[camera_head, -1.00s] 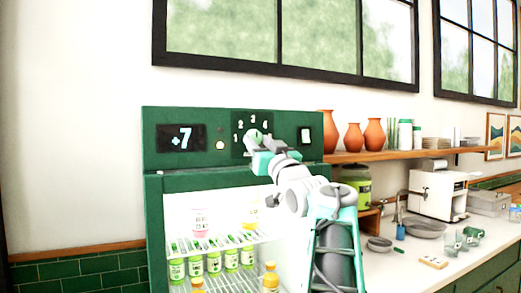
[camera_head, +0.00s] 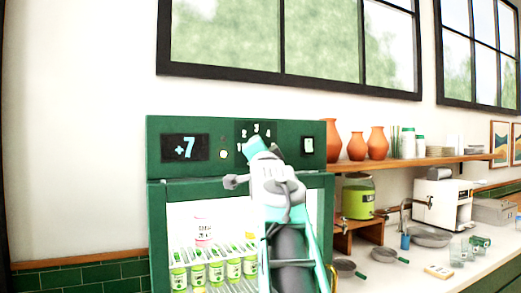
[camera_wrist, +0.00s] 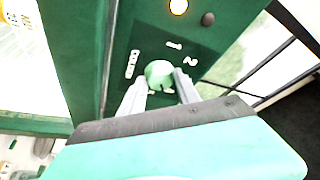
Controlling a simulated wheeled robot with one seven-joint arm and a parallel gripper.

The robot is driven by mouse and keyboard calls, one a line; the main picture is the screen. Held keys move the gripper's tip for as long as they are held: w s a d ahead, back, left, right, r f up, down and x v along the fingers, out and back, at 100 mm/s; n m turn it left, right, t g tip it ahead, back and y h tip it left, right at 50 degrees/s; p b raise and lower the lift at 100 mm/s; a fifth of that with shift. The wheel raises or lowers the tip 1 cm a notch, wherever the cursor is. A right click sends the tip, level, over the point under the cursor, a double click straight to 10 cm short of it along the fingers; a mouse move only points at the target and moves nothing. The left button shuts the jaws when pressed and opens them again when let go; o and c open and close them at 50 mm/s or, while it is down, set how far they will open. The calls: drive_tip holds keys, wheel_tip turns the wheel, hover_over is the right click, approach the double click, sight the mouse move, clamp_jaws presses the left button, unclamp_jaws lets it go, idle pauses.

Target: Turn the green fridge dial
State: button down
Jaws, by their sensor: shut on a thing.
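The green fridge (camera_head: 170,130) stands at the left of the counter with its lit, bottle-filled inside showing. Its upper panel has a display reading +7 (camera_head: 185,148) and a numbered dial plate (camera_head: 257,128). In the head view my arm and gripper (camera_head: 254,146) cover the dial. In the wrist view the pale green dial knob (camera_wrist: 159,71) sits between the two fingers of my gripper (camera_wrist: 161,88), which are shut on it. Part of the numbered scale shows around the knob, but its pointer cannot be made out.
Several bottles (camera_head: 216,272) stand on the fridge shelf. To the right, a wooden shelf (camera_head: 430,161) holds orange vases (camera_head: 357,146), and a counter carries a green dispenser (camera_head: 358,198) and a white machine (camera_head: 440,199). A window (camera_head: 285,45) is above.

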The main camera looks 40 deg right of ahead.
drive_tip(key=m+g+p, duration=0.1)
drive_tip(key=m, duration=0.3)
drive_tip(key=shift+a+r+m+g+p, duration=0.15)
drive_tip(key=shift+r+m+g+p, duration=0.25)
drive_tip(key=shift+m+g+p, duration=0.5)
drive_tip(key=shift+m+p, duration=0.05)
drive_tip(key=shift+m, duration=0.75)
drive_tip(key=c, duration=0.9)
unclamp_jaws()
drive_tip(key=shift+f, duration=0.1)
drive_tip(key=b+v, duration=0.2)
drive_tip(key=v, duration=0.5)
drive_tip(key=shift+s+a, duration=0.15)
drive_tip(key=shift+s, duration=0.15)
